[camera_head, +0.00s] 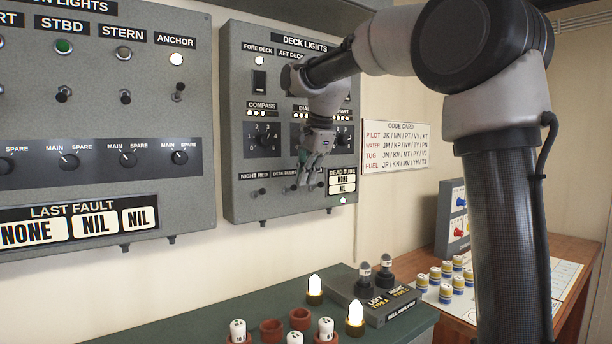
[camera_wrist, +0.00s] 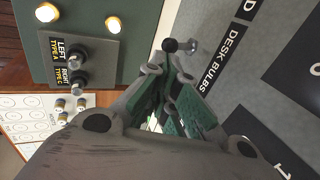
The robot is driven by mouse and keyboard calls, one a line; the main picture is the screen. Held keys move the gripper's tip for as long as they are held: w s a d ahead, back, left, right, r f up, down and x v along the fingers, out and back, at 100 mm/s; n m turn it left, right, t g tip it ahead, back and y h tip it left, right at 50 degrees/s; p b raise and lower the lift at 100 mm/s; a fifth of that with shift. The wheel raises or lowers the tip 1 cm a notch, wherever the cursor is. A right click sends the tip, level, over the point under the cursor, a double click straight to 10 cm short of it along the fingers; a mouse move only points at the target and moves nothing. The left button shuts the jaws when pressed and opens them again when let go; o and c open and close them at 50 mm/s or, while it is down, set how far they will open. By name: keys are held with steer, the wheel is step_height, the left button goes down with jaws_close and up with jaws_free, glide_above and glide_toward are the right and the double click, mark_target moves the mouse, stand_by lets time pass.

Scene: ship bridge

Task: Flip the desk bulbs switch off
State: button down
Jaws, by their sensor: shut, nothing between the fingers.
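The deck lights panel (camera_head: 240,150) is a grey wall box with labelled switches. The desk bulbs label (camera_wrist: 225,55) is legible in the wrist view; in the head view it is small and partly behind my gripper. The desk bulbs switch (camera_wrist: 172,45) is a toggle with a metal lever and black round tip, beside that label. My gripper (camera_head: 307,182) is shut and empty, pointing down in front of the lower panel. In the wrist view its fingertips (camera_wrist: 164,66) are very close to the toggle's tip; I cannot tell whether they touch. Two desk bulbs (camera_head: 315,286) (camera_head: 355,315) glow.
The night red toggle (camera_head: 262,190) is left of my gripper, and the dead tube display (camera_head: 342,182) is right. Rotary knobs (camera_head: 264,137) sit above. The green desk (camera_head: 200,322) below carries red sockets and a bulb tester (camera_head: 375,303). A code card (camera_head: 395,146) hangs right.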

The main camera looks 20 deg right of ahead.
steer(key=shift+s+d+f+t+y, duration=0.1)
steer(key=shift+s+f+t+y, duration=0.3)
steer(key=shift+t, duration=0.4)
steer(key=f+t, duration=0.2)
steer(key=t, duration=0.1)
steer(key=shift+s+d+f+y, duration=0.15)
steer(key=shift+s+f+y, duration=0.2)
steer(key=shift+f+y, duration=0.05)
steer(key=shift+r, duration=0.15)
steer(key=shift+r, duration=0.65)
